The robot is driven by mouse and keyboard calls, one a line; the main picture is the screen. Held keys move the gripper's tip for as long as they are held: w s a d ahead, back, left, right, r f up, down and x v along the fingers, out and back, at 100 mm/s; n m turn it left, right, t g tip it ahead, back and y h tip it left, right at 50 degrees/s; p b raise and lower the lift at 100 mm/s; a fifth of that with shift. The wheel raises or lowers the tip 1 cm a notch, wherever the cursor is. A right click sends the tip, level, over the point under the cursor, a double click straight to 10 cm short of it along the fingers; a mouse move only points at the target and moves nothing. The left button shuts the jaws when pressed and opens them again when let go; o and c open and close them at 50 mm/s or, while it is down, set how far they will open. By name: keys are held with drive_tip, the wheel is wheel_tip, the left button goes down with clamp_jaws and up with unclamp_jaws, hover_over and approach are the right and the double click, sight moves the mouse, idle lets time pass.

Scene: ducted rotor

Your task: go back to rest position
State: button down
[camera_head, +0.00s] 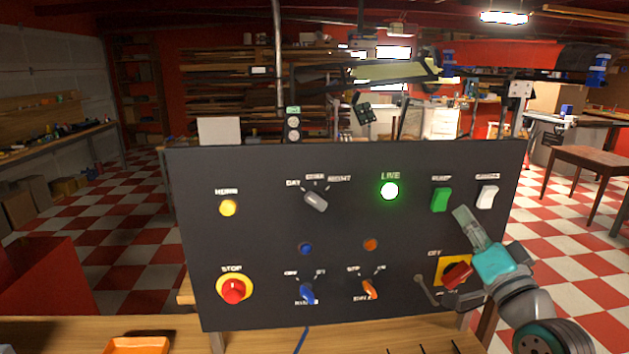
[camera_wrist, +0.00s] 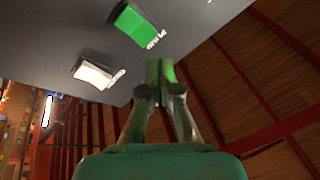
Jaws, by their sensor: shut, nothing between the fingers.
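My gripper (camera_head: 462,214) is shut and empty in front of the right part of the dark control panel (camera_head: 270,255), just below the green rocker switch (camera_head: 440,200) and the white rocker switch (camera_head: 487,196). My arm reaches up to it from the lower right. In the wrist view my closed fingertips (camera_wrist: 160,73) point toward the panel's edge area, with the green PUMP switch (camera_wrist: 133,25) and the white switch (camera_wrist: 95,73) to their left. Whether the fingertips touch the panel cannot be told.
The panel also carries a lit green LIVE lamp (camera_head: 389,191), a yellow button (camera_head: 228,208), a red STOP button (camera_head: 233,290), a grey selector (camera_head: 315,201), and a red knob (camera_head: 457,275) close beside my arm. An orange tray (camera_head: 138,345) lies on the wooden bench (camera_head: 60,335).

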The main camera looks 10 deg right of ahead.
drive_tip(key=s+a+f+g+h, duration=0.15)
drive_tip(key=s+f, duration=0.35)
drive_tip(key=f, duration=0.5)
drive_tip(key=s+a+f+g+h, duration=0.1)
drive_tip(key=s+a+f, duration=0.3)
drive_tip(key=f, duration=0.6)
drive_tip(key=s+a+f+g+h, duration=0.1)
drive_tip(key=s+a+f, duration=0.1)
drive_tip(key=s+f, duration=0.65)
drive_tip(key=s+a+f+n+g+y, duration=0.1)
drive_tip(key=s+a+f+n+g, duration=0.1)
drive_tip(key=s, duration=1.2)
drive_tip(key=s+a+f+n+g+y, duration=0.1)
drive_tip(key=s+a+f+n, duration=0.3)
drive_tip(key=s, duration=1)
wheel_tip(320, 180, down, 2)
drive_tip(key=shift+s+f+n+g, duration=0.15)
drive_tip(key=shift+s+n+g, duration=0.2)
drive_tip(key=shift+n, duration=0.25)
drive_tip(key=shift+a, duration=0.1)
